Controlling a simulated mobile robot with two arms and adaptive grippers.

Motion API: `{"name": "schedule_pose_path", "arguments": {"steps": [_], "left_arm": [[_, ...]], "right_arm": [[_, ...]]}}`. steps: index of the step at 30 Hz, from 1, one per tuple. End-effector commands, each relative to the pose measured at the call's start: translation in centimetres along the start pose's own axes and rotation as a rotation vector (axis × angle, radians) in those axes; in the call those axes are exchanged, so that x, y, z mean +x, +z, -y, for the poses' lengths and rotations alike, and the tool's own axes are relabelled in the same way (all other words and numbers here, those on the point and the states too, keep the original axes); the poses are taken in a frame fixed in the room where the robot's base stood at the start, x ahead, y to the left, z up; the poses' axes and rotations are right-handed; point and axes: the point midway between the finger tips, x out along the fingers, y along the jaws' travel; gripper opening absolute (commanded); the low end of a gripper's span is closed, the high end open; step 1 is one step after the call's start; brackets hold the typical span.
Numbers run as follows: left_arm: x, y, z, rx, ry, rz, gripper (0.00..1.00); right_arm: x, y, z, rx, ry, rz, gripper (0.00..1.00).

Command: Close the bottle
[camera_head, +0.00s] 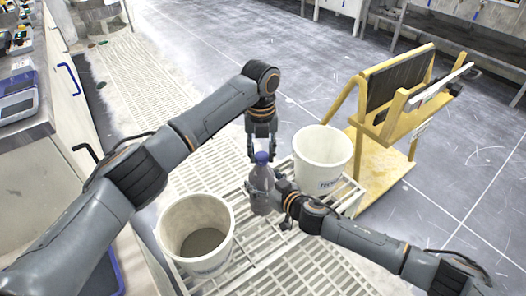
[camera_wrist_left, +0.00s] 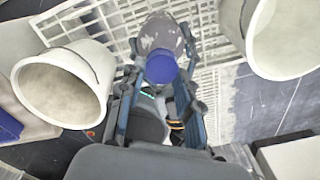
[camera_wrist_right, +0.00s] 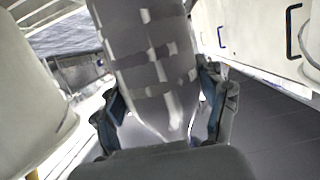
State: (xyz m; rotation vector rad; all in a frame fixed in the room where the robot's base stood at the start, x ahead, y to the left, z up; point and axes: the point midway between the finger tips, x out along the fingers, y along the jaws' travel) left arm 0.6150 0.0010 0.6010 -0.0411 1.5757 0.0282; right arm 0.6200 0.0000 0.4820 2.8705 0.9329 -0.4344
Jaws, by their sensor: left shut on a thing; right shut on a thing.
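A clear grey bottle (camera_head: 260,192) with a blue cap (camera_head: 262,158) at its top stands upright over the white slatted rack. My left gripper (camera_head: 261,155) points down from above, its fingers shut on the blue cap. In the left wrist view the cap (camera_wrist_left: 161,66) lies between the fingertips, in line with the bottle (camera_wrist_left: 158,32); it hides the neck, so I cannot tell how tightly it sits. My right gripper (camera_head: 276,190) is shut on the bottle's body from the right. In the right wrist view the bottle (camera_wrist_right: 150,65) fills the space between its fingers.
A white bucket (camera_head: 165,232) stands front left of the bottle and another white bucket (camera_head: 322,172) behind right. A yellow stand (camera_head: 385,135) is at the right. A counter (camera_head: 50,120) with devices runs along the left. Open grey floor lies beyond.

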Motion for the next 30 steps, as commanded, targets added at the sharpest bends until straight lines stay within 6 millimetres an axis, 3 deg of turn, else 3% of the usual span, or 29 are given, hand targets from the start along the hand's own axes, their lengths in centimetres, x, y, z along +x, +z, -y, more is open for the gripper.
{"name": "schedule_pose_path", "arguments": {"steps": [3, 9, 21, 22, 24, 30], "left_arm": [[-0.05, 0.06, -0.19, 0.251, 0.0, -0.001, 0.24], [-0.05, 0.13, -0.32, 0.547, 0.0, -0.003, 0.24], [-0.05, 0.15, -0.34, 0.616, 0.0, -0.003, 0.24], [-0.05, 0.15, -0.34, 0.616, 0.0, -0.003, 0.4], [-0.05, 0.14, -0.34, 0.615, 0.0, -0.003, 0.54], [-0.02, 0.13, -0.34, 0.615, 0.0, -0.003, 0.56]], "right_arm": [[-0.01, 0.13, -0.02, 0.0, 0.001, 0.002, 0.0], [-0.01, 0.14, -0.02, 0.0, 0.001, 0.002, 0.0], [-0.02, 0.15, -0.02, 0.0, 0.001, 0.002, 0.0], [-0.02, 0.15, -0.01, 0.0, 0.001, 0.003, 0.0], [-0.02, 0.15, -0.01, 0.0, 0.001, 0.003, 0.0], [-0.02, 0.15, -0.02, 0.0, 0.001, 0.003, 0.0]]}}
